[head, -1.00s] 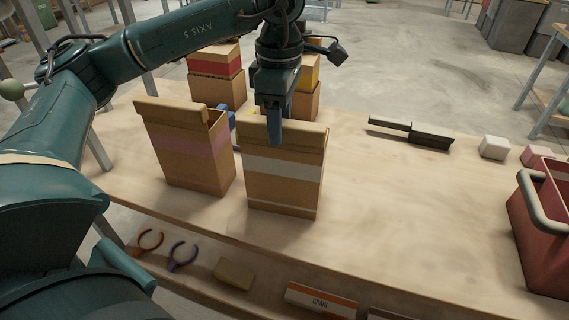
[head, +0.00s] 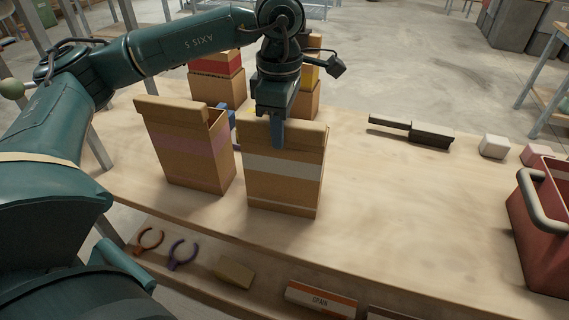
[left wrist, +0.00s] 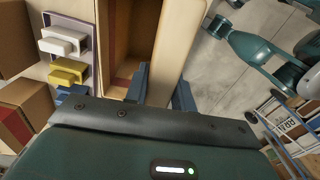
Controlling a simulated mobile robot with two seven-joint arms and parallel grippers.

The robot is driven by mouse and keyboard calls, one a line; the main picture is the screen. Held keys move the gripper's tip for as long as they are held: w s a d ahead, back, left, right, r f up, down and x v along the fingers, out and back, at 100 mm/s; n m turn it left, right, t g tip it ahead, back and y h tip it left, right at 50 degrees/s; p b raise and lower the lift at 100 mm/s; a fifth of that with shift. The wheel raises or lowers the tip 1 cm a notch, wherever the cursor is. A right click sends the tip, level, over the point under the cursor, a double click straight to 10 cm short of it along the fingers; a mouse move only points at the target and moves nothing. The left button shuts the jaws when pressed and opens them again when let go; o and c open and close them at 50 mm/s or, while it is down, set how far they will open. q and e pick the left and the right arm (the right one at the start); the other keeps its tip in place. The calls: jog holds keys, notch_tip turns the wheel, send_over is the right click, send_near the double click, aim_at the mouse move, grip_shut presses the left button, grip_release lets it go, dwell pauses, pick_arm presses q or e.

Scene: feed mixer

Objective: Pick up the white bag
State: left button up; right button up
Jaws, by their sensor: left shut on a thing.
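The white bag (head: 284,168) is a tan paper bag with a white band around it. In the left wrist view the two blue fingers (left wrist: 162,90) lie on either side of the tan bag wall (left wrist: 172,45), beside the open top. The far finger is hidden in the head view. My right gripper does not show.
A pink-banded bag (head: 188,150) stands close on the left. Bags with red (head: 217,64) and yellow (head: 310,77) bands stand behind. A dark brush (head: 412,131), a white block (head: 494,147) and a red bin (head: 545,230) are to the right. The table's middle right is clear.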

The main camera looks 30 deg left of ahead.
pick_arm(q)
grip_shut()
notch_tip(320, 180, up, 10)
jog(key=shift+r, duration=0.1)
dwell(0.5)
